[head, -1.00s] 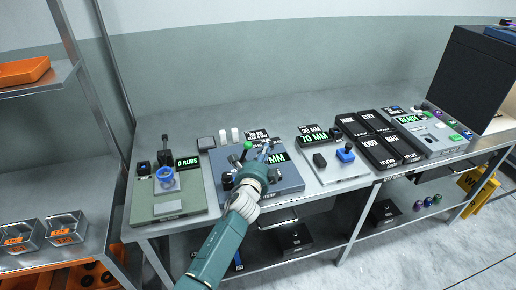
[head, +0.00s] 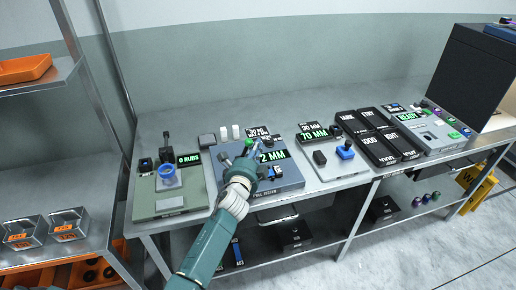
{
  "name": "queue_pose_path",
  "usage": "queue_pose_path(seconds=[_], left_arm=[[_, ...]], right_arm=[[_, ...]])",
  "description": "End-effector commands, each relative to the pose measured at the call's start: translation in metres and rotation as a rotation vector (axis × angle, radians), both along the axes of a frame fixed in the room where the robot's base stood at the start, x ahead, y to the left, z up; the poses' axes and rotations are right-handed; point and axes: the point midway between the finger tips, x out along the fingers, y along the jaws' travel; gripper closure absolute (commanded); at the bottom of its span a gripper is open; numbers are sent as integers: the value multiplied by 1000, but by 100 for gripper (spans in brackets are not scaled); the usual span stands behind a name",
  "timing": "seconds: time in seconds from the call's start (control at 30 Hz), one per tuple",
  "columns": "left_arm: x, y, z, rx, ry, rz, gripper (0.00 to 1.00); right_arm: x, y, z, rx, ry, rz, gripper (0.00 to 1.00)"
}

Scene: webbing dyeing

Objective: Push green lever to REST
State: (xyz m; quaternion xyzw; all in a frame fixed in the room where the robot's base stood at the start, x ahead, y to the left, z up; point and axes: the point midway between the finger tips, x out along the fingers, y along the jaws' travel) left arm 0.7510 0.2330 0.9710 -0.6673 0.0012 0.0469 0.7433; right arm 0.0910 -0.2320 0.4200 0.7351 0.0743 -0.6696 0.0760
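The green lever knob (head: 248,142) stands on the blue-grey device (head: 290,181), near its back edge and left of a display (head: 272,156) that reads "2 MM". My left gripper (head: 249,157) is over the device, just in front of the knob in the picture. The arm and gripper cover the lever's lower part, and contact cannot be told. The fingers are too small and overlapped to tell whether they are open or shut. My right gripper is not in view.
A green device (head: 145,207) with a blue ring (head: 168,176) and a "0 RUBS" display stands to the left. A device with a blue knob (head: 345,152) and a "70 MM" display stands to the right. Black bins (head: 376,150) lie beyond it.

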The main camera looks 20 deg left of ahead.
Motion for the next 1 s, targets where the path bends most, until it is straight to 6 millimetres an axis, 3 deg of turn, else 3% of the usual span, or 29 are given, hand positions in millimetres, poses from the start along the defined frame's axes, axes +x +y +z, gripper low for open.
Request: queue_pose_path(seconds=[0.43, 0.87, 1.0], left_arm=[[-3, 4, 3, -66, -45, 0, 100], [-14, 22, 11, -58, -44, 1, 100], [-20, 29, 9, -165, -106, 4, 100]], right_arm=[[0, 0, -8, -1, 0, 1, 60], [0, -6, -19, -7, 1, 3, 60], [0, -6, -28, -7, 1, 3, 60]])
